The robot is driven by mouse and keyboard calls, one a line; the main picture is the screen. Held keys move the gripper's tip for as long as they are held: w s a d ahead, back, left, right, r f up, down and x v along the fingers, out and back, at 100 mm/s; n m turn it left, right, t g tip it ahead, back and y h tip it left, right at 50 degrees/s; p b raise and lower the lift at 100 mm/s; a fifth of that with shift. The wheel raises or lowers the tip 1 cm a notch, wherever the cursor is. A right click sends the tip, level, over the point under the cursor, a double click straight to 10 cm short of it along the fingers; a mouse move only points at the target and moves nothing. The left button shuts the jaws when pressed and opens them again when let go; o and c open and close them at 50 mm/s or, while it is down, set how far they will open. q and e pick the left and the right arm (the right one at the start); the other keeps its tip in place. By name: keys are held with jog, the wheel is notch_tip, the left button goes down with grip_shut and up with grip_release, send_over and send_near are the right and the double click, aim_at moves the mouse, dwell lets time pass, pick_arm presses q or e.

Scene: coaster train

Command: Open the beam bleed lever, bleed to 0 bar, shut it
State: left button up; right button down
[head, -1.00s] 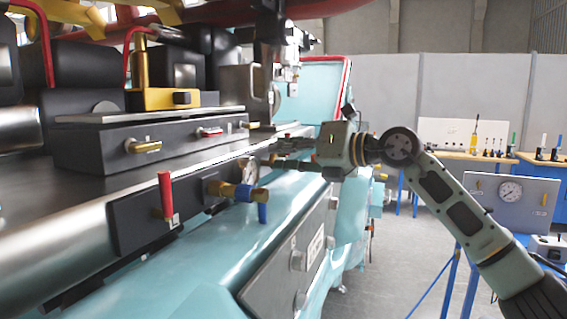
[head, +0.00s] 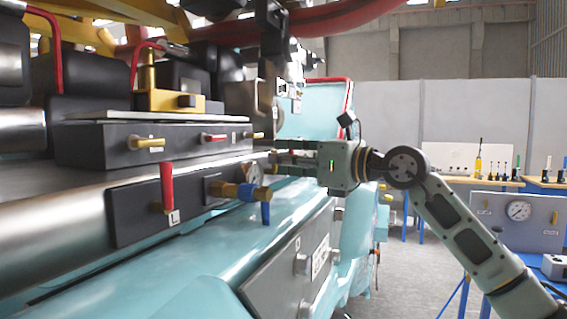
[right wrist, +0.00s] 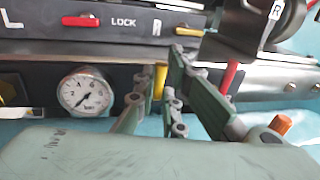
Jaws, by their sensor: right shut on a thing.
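My right gripper (head: 283,162) is at the side of the teal machine, past the brass valve, with its arm coming in from the right. In the right wrist view its fingers (right wrist: 160,100) are closed around a small upright yellow lever (right wrist: 161,78), partly hidden between them. Left of the fingers is a round white gauge (right wrist: 85,92) marked in bar; its needle points to the lower left, near the low end of the scale. The gauge also shows edge-on in the head view (head: 255,172). My left gripper is out of view.
A red lever (head: 167,187) marked L and a brass valve with a blue handle (head: 265,212) stick out nearer me. Another red lever (right wrist: 230,78) is right of my fingers. A LOCK panel (right wrist: 120,22) lies above. A bench with a gauge panel (head: 518,212) stands right.

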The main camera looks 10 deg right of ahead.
jog(key=shift+f, duration=0.15)
jog(key=c, duration=1.8)
grip_release()
jog(key=shift+s+d, duration=0.1)
jog(key=v, duration=1.2)
